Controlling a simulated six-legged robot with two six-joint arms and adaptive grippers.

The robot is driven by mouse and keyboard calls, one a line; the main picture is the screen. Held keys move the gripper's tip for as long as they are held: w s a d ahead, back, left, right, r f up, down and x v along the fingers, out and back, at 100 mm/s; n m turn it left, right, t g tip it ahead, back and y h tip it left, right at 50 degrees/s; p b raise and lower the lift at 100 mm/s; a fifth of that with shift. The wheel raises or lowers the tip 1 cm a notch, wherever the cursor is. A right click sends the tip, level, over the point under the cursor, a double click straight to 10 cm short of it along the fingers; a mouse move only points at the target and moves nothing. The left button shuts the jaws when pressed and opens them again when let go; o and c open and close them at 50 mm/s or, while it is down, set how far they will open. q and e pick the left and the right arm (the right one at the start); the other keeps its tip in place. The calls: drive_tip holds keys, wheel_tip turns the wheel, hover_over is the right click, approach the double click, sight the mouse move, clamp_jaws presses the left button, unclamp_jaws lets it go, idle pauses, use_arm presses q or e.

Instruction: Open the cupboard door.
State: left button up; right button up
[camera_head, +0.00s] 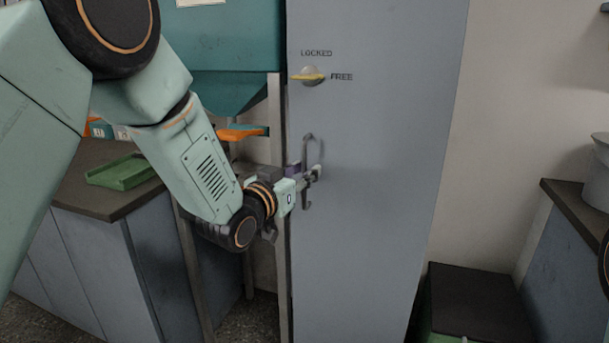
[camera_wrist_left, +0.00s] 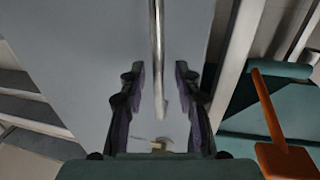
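The cupboard door (camera_head: 370,170) is a tall blue-grey panel and looks shut. Its upright metal bar handle (camera_head: 307,140) is near the left edge. Above it is a round knob with a yellow bar (camera_head: 311,76), which lies level, in line with the word FREE; LOCKED is printed above. My left gripper (camera_head: 309,175) is at the handle's middle. In the left wrist view the handle (camera_wrist_left: 157,45) runs between the two spread fingers (camera_wrist_left: 160,85), with gaps on both sides. The door (camera_wrist_left: 85,60) lies behind it. My right gripper is not in view.
A teal hopper-like unit (camera_head: 235,45) with an orange part (camera_head: 242,133) stands left of the cupboard. A counter (camera_head: 95,205) with a green tray (camera_head: 122,172) is at the left. A dark-topped box (camera_head: 475,300) stands on the floor right of the door, before another counter (camera_head: 580,205).

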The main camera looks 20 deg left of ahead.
use_arm(q)
drive_tip(key=shift+w+d, duration=0.15)
drive_tip(key=shift+w, duration=0.2)
drive_tip(key=shift+c, duration=0.2)
clamp_jaws()
idle(0.5)
